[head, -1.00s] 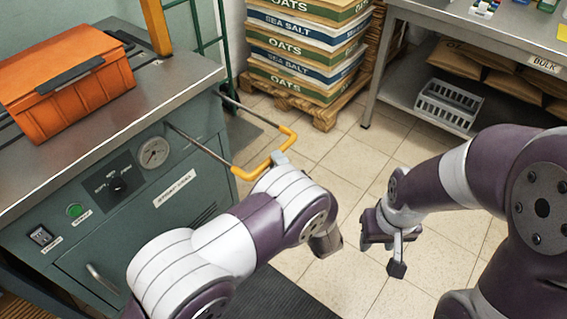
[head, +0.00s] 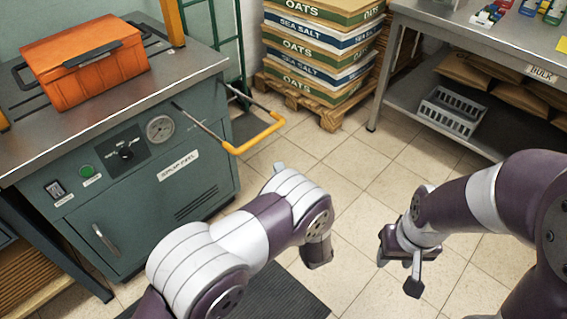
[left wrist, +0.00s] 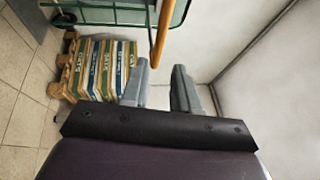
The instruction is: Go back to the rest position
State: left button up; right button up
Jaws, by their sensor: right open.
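My left gripper (head: 279,168) is mostly hidden behind its own wrist in the head view; only a small grey tip shows, just below the yellow handle (head: 258,136) and apart from it. In the left wrist view my left gripper (left wrist: 162,88) has its two fingers apart with nothing between them. The yellow bar (left wrist: 161,38) shows beyond the left finger there. My right gripper (head: 404,264) is open and empty over the tiled floor, its fingers spread.
The green machine cabinet (head: 190,186) stands at left, its handle jutting out. An orange case (head: 85,68) sits on top. Sacks (head: 312,52) on a pallet (head: 300,98) stand behind. A steel shelf table (head: 470,42) with a grey crate (head: 449,112) is at right. Floor between is clear.

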pick_arm(q)
jog(key=s+d+f+n+g+h, duration=0.2)
jog(key=d+f+n+g+h, duration=0.15)
jog(key=f+h, duration=0.2)
jog(key=s+d+f+n+g+h, duration=0.2)
jog(key=f+g+h, duration=0.25)
jog(key=f, duration=0.25)
jog(key=s+a+r+n+g, duration=0.3)
jog(key=s+a+r+g, duration=0.3)
jog(key=s, duration=0.3)
jog(key=s+a+r+n+g, duration=0.35)
jog(key=s+a+r, duration=0.35)
jog(key=s, duration=0.3)
jog(key=a+r+p, duration=0.2)
jog(key=r+p, duration=1)
jog(key=r, duration=0.2)
jog(key=w+a+r+n+t+p, duration=0.1)
jog(key=a+r+p, duration=0.1)
jog(key=r+p, duration=0.9)
notch_tip(320, 180, up, 3)
jog(key=shift+a+f+y+p, duration=0.1)
jog(key=shift+a+y+p, duration=0.2)
jog(key=shift+p, duration=0.1)
